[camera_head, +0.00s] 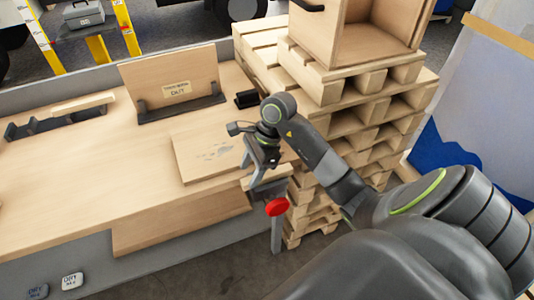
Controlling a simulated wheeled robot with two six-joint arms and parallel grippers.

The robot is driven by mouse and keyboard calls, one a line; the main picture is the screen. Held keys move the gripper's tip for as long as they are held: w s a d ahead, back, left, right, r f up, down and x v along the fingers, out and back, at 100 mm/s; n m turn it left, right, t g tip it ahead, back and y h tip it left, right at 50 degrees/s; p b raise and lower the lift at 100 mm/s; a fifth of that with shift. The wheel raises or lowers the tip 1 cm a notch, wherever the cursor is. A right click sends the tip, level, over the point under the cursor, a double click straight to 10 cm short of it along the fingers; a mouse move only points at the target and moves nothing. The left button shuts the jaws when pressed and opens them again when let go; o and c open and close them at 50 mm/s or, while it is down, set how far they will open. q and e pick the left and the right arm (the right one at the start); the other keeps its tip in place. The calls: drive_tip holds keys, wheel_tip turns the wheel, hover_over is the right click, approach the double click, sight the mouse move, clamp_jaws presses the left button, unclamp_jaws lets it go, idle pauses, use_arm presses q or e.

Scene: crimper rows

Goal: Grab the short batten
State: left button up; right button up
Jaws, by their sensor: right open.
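A short pale wooden batten (83,102) lies across a dark rack (60,122) at the left back of the bench. Another small pale wood piece (266,177) shows at the bench's right edge, just below my right gripper and partly hidden; I cannot tell if it is a batten. My right gripper (262,158) points down over the right end of the bench, beside a flat board, with its jaws open. Whether it touches the wood piece is unclear. My left gripper is not in view.
A grey stand with a red knob (277,207) is at the bench's right edge. A flat board (207,155) lies on the bench (100,190). An upright wooden panel (171,80) stands in a dark holder behind. Stacked pallets (345,110) carry an open wooden box (365,35). The bench's left middle is clear.

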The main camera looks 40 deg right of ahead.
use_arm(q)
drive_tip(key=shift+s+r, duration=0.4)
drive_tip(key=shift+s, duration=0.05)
use_arm(e)
drive_tip(key=shift+x, duration=1.45)
drive_tip(key=shift+c, duration=0.4)
drive_tip(key=c, duration=1)
drive_tip(key=shift+r, duration=0.1)
wheel_tip(320, 180, up, 6)
drive_tip(key=shift+f, duration=0.15)
use_arm(q)
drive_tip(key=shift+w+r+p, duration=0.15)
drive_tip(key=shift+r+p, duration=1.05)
drive_tip(key=shift+p, duration=0.1)
use_arm(e)
drive_tip(key=shift+r, duration=2.1)
